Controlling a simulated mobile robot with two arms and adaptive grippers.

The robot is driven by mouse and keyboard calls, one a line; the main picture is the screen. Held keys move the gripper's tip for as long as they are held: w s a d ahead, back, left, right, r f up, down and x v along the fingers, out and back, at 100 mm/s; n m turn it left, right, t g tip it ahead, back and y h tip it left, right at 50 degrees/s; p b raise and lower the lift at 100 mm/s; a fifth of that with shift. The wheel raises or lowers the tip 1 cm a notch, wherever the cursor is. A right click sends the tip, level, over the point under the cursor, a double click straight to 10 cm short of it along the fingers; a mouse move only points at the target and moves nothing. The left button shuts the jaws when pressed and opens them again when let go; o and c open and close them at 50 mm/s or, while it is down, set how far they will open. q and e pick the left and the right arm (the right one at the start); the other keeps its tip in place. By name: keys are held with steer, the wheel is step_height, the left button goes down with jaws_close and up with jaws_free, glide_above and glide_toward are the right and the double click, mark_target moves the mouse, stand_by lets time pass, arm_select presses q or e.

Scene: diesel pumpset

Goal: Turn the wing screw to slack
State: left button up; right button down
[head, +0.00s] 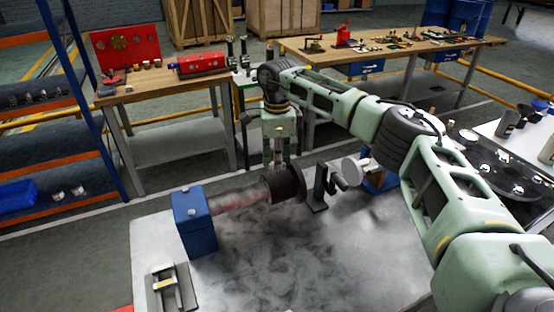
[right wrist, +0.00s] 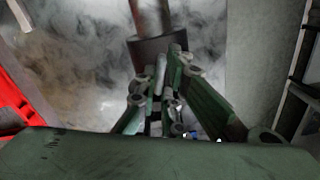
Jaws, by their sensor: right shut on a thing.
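My right gripper (head: 277,160) points down at the dark round collar (head: 287,184) on a reddish shaft (head: 238,199) above the grey table. In the right wrist view, the green fingers (right wrist: 168,70) come together beside the dark collar (right wrist: 150,50), with a narrow grey piece (right wrist: 160,72) between them. I take this piece to be the wing screw; the fingers hide most of it, and its wings cannot be made out. My right gripper is shut on it. My left gripper is not in view.
A blue block (head: 195,222) stands at the shaft's left end. A dark bracket (head: 318,188) and a pale disc (head: 352,170) are right of the collar. A small metal fixture (head: 165,290) lies at front left. The table's front middle is clear.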

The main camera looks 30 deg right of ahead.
steer(key=shift+r, duration=0.1)
steer(key=c, duration=1.9)
jaws_free()
steer(key=shift+o, duration=0.2)
step_height(320, 180, up, 12)
